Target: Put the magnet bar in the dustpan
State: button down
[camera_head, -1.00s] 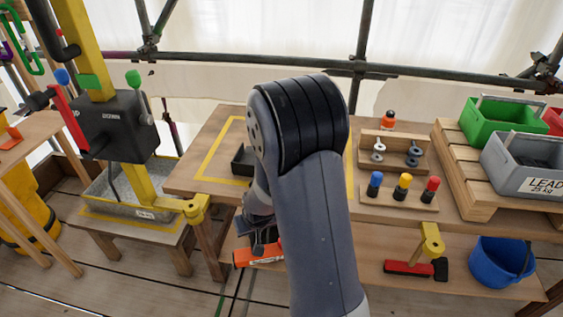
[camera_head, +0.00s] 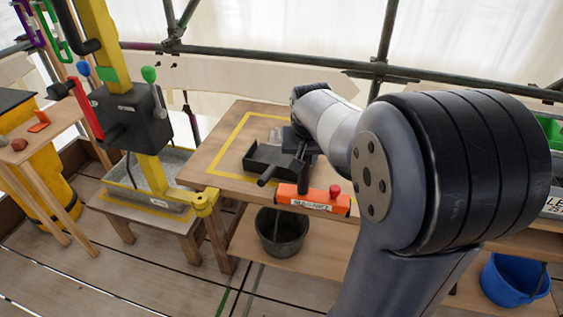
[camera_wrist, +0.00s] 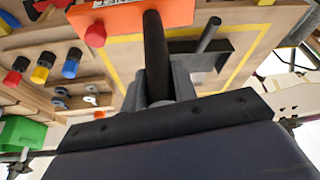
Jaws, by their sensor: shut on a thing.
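The magnet bar (camera_head: 313,200) is an orange block with a white label and a red knob at its right end. My gripper (camera_head: 304,170) is shut on it and holds it up at the front edge of the table. The bar also shows at the top of the wrist view (camera_wrist: 130,17), with a dark upright piece in front of it. The dustpan (camera_head: 266,158) is a dark open tray with a handle pointing to the front left. It lies on the table just behind and left of the bar, and shows in the wrist view (camera_wrist: 234,55). My gripper hides its right side.
The wooden table (camera_head: 222,172) has a yellow outline around the dustpan. A dark bucket (camera_head: 282,232) stands on the lower shelf below the bar, and a blue bucket (camera_head: 515,280) farther right. A yellow post with a black box (camera_head: 130,118) stands at left. My arm hides the table's right part.

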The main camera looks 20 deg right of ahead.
aim_at(282, 161)
jog(key=i, duration=0.95)
